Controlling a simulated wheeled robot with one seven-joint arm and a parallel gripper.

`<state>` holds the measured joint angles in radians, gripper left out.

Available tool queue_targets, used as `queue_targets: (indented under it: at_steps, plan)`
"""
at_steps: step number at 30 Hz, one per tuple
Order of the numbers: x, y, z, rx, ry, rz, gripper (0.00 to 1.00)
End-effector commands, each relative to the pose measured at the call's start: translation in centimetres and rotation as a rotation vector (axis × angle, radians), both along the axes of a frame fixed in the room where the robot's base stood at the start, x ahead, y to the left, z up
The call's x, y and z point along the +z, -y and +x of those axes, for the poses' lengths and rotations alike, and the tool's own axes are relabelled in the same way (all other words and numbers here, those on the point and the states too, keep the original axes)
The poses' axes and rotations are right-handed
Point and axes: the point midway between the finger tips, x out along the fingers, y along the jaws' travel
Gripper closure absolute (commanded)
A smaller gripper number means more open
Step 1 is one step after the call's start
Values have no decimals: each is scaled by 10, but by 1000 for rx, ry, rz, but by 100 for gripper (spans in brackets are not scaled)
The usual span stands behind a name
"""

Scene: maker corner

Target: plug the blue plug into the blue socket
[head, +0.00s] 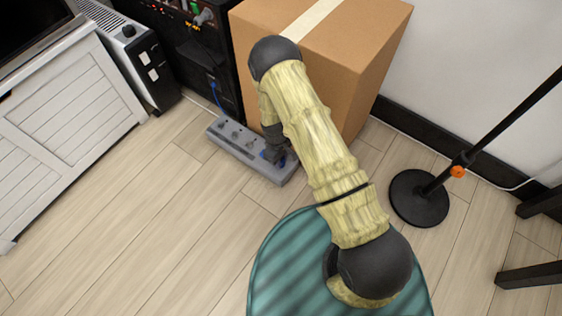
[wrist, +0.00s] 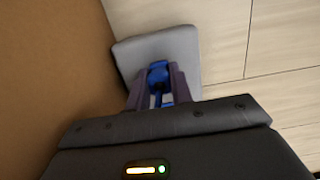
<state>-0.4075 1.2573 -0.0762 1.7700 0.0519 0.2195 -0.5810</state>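A grey socket strip (head: 232,143) lies on the floor against the cardboard box, with several sockets along its top. Its near end also shows in the wrist view (wrist: 185,45). My gripper (head: 274,156) points down at the right end of the strip. In the wrist view its two dark fingers (wrist: 159,82) stand on both sides of the blue plug (wrist: 158,72) and appear closed on it. A blue patch shows by the fingertips in the head view. The blue socket is hidden under the plug and fingers, so I cannot tell how deep the plug sits.
A cardboard box (head: 350,60) stands right behind the strip, close beside my gripper. A black rack (head: 205,60) with a blue cable is at the back left. A black stand base (head: 418,198) is at the right. Floor in front of the strip is clear.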

Motion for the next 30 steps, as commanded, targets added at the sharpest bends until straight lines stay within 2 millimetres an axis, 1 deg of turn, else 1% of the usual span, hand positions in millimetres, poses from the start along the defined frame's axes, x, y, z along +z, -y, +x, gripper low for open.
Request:
queue_targets:
  at_steps: [11,17,19,30]
  plan:
    - [1,1,0,-2,-1,0,98]
    - [11,-1,-3,-1,-1,1,98]
    - [19,-2,-3,-2,1,1,99]
    - [78,-1,-3,-2,1,1,99]
